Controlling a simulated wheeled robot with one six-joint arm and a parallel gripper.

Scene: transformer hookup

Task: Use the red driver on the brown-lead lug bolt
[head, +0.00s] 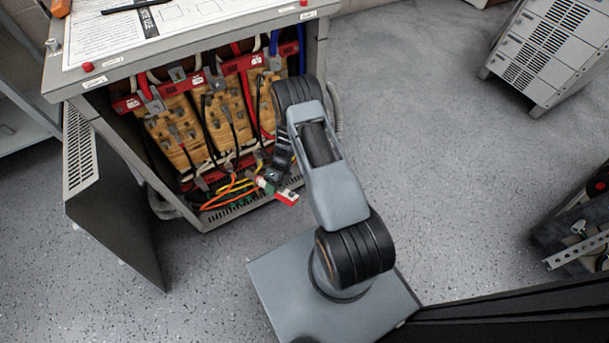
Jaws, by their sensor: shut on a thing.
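My gripper (270,179) is at the lower right front of the open transformer cabinet (187,47). It is small in view and partly hidden by my wrist. It appears shut on the red driver (287,197), whose red and white body sticks out to the lower right. The driver's tip cannot be made out clearly. Orange and yellow leads (229,193) curve at the bottom of the cabinet, just left of the gripper. The brown lead and its lug bolt cannot be told apart at this size. I cannot tell whether the driver touches any bolt.
Three tan coil windings (177,130) stand inside the cabinet, with red bars and dark cables. The cabinet door (115,205) hangs open at left. Papers (195,25) lie on top. A grey vented unit (553,50) stands far right. A bin of parts (575,240) is at right. The floor between is clear.

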